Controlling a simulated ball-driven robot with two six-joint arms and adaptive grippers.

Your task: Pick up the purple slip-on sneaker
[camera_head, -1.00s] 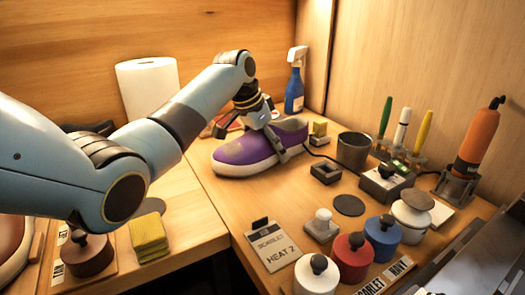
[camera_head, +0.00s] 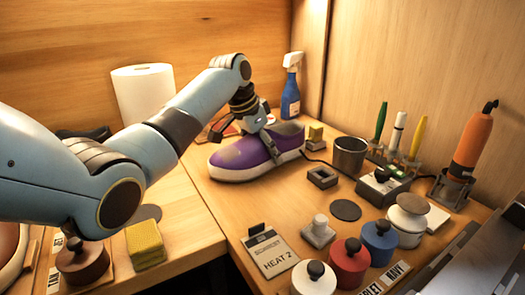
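The purple slip-on sneaker (camera_head: 229,160), with a white sole and greyish patches on its upper, rests on the wooden worktop, toe to the left. My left gripper (camera_head: 246,143) is above its middle and reaches down over it. The fingers are spread: one lies along the sneaker's near side, the other shows beyond its far side. The tip of the far finger is hidden, and I cannot tell whether the near finger touches the sneaker. My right gripper is out of view.
A blue spray bottle (camera_head: 291,92) and a paper towel roll (camera_head: 143,98) stand behind. Right of the sneaker are a dark cup (camera_head: 349,155), a small black holder (camera_head: 322,177) and several lidded pots, including a red one (camera_head: 349,265). A yellow sponge stack (camera_head: 146,246) is front left.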

